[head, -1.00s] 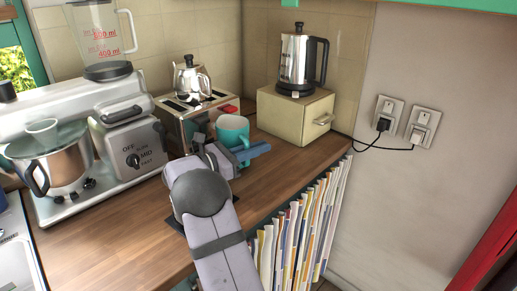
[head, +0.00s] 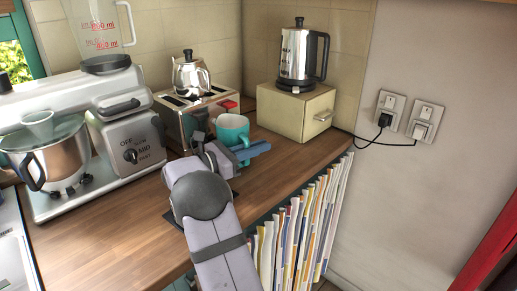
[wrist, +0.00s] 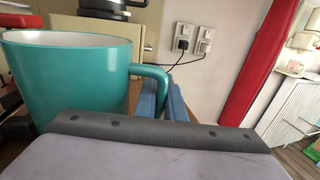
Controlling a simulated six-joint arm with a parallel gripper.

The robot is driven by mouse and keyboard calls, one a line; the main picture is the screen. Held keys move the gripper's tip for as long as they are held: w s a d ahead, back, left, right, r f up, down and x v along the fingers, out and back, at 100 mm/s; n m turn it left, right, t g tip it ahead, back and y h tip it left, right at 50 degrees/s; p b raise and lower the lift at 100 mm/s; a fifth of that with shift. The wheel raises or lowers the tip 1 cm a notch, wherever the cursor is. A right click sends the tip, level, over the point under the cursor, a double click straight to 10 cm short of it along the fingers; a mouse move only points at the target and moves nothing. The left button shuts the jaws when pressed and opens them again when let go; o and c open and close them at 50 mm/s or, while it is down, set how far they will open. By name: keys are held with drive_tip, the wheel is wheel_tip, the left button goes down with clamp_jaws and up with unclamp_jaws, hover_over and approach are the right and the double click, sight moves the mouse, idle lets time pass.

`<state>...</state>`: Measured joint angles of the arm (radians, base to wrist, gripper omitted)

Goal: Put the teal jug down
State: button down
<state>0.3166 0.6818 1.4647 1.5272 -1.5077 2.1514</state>
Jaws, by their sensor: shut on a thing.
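The teal jug (head: 231,127), a mug shape with a white inside, is upright in front of the toaster in the head view. In the wrist view the jug (wrist: 75,75) fills the left side, with its handle (wrist: 151,71) pointing right. My gripper (head: 250,152) is at the handle side, and its blue fingers (wrist: 162,100) are shut on the handle. The jug's base is hidden behind my gripper and wrist, so I cannot tell whether it touches the counter.
The wooden counter (head: 140,215) has bare room at the front left. The toaster (head: 185,122) with a small metal pot is close behind the jug. A cream box (head: 292,112) bearing a kettle stands to the right. A mixer (head: 125,135) stands left. Papers (head: 300,225) fill a shelf below the counter edge.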

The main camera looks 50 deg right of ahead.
idle(0.9)
drive_tip(key=c, duration=1.8)
unclamp_jaws()
drive_tip(key=shift+o, duration=0.2)
drive_tip(key=shift+f, duration=0.25)
drive_tip(key=c, duration=0.4)
wheel_tip(320, 180, up, 2)
drive_tip(key=shift+r, duration=0.1)
drive_tip(key=shift+f+b, duration=0.8)
drive_tip(key=shift+b, duration=0.75)
